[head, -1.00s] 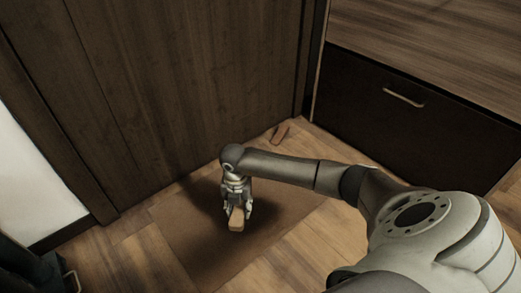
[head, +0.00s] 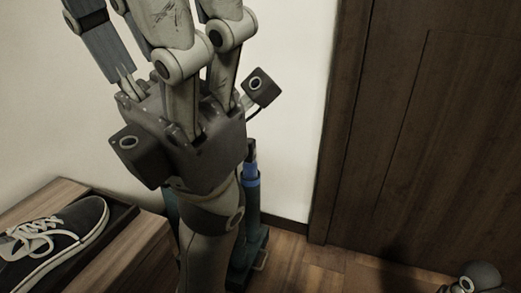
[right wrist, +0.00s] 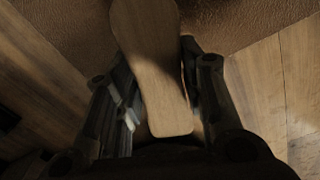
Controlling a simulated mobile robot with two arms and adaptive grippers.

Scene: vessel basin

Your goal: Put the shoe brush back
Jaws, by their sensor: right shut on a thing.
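The shoe brush (right wrist: 155,75) shows in the right wrist view as a pale wooden piece with a rounded end. My right gripper (right wrist: 158,85) is shut on it, one finger on each side. Its bristles are not visible. In the head view only part of my right arm shows at the lower right corner; the brush is out of that view. My left gripper (head: 170,45) is raised large and close in the head view, fingers pointing up. Its fingertips are cut off by the top edge, so its opening cannot be judged.
A dark shoe with white laces (head: 55,240) sits on a low wooden cabinet (head: 135,258) at the left. A blue and dark upright object (head: 252,195) stands behind my left arm by the wall. A dark wooden door (head: 420,130) is at the right. A brown mat (right wrist: 245,22) lies below the brush.

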